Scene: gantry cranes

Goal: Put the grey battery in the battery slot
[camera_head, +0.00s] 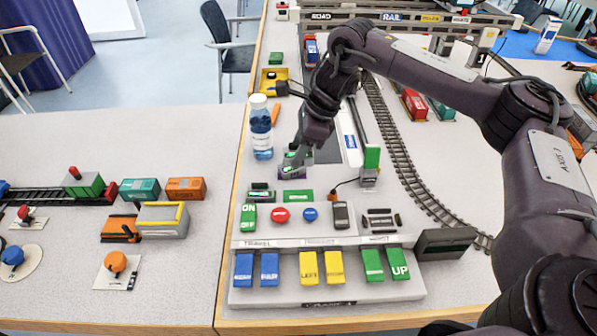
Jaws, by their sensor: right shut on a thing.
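My right gripper (293,163) points down over the back of the control console, just right of the water bottle. It is shut on a small dark object (291,173) with a purple side; the fingers cover much of it, and I cannot tell whether it is the grey battery. A dark grey block (341,215) stands on the console at the right of the blue round button; it may be a switch or a battery. A dark slot-like fixture (380,221) with side pieces is right of it; I cannot tell whether it is the battery slot. My left gripper is out of view.
A bottle (261,128) stands close left of my gripper. The console (300,243) has red and blue buttons and blue, yellow and green keys. A curved track (405,150) runs on the right. Toy train cars (140,190) sit on the left table.

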